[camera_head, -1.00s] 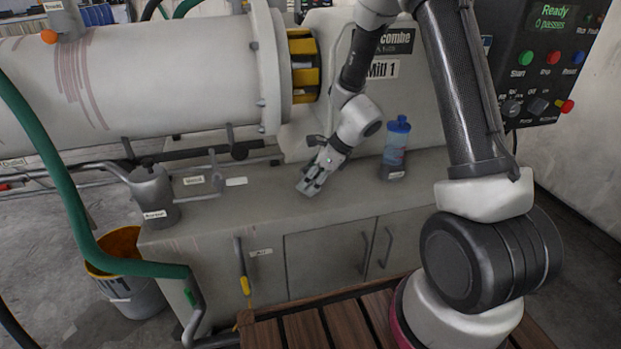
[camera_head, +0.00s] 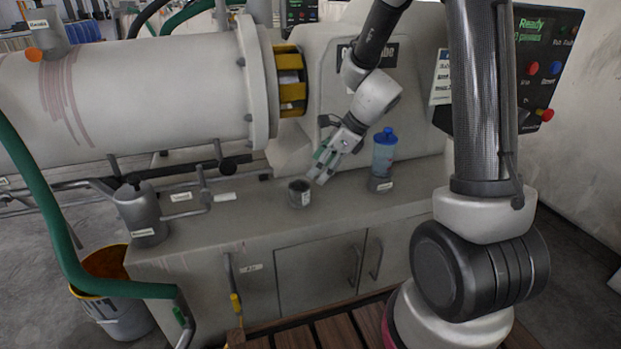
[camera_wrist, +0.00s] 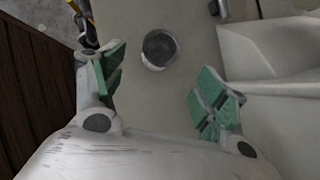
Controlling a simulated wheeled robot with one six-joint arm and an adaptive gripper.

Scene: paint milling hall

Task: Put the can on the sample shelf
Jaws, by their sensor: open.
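A small dark grey can (camera_head: 300,193) with a pale label stands upright on the grey cabinet top in front of the mill. It also shows in the wrist view (camera_wrist: 159,48) from above, as a round dark opening with a pale rim. My gripper (camera_head: 320,169) is just right of the can and above it in the head view. In the wrist view my gripper (camera_wrist: 158,88) is open, its green finger pads wide apart, and the can lies ahead between and beyond them, apart from both. I cannot make out a sample shelf for certain in these frames.
A blue-capped bottle (camera_head: 384,155) stands in a holder right of my gripper. A lidded grey pot (camera_head: 140,211) is at the left of the cabinet top (camera_head: 240,222). A control panel (camera_head: 535,65) hangs at right; a green hose (camera_head: 45,185) curves at left.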

